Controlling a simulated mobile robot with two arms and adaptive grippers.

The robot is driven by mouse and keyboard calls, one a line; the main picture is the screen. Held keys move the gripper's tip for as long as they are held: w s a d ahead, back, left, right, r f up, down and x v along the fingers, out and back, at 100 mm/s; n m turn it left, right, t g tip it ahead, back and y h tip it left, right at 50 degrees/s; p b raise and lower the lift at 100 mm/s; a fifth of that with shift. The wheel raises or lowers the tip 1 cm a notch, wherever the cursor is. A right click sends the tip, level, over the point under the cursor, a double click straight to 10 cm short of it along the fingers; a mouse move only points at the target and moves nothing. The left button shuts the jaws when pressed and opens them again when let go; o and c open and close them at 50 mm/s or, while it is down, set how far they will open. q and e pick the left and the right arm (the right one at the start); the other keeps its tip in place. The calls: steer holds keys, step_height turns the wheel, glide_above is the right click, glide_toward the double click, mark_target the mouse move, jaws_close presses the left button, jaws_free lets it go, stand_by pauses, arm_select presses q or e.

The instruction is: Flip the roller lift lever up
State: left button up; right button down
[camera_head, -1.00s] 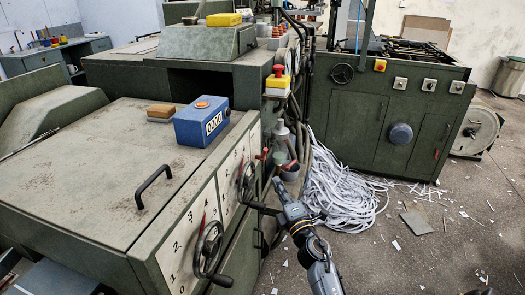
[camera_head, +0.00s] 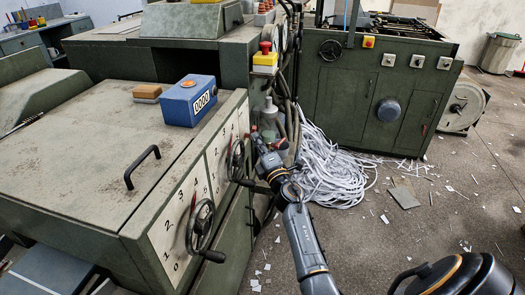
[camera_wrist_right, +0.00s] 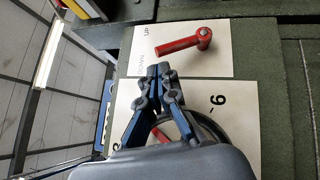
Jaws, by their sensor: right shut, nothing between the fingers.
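The red roller lift lever (camera_wrist_right: 185,42) shows in the right wrist view, on a pale plate with small lettering. Its rod points to the left from a round pivot at the right in that picture. My right gripper (camera_wrist_right: 160,70) is shut and empty; its tips lie just below the lever's free end in the picture, and I cannot tell whether they touch it. In the head view the right gripper (camera_head: 258,143) is beside the machine's front face, past the farther handwheel (camera_head: 237,160). The lever is hard to make out there. My left gripper is not in view.
A nearer handwheel (camera_head: 201,225) juts from the numbered front panel. A blue counter box (camera_head: 188,101) sits on the machine top, near a black handle (camera_head: 143,166). A yellow box with a red button (camera_head: 265,60) is above. White paper strips (camera_head: 330,175) heap on the floor.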

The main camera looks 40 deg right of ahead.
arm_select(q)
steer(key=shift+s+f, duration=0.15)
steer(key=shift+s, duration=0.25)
arm_select(e)
steer(key=shift+x, duration=0.8)
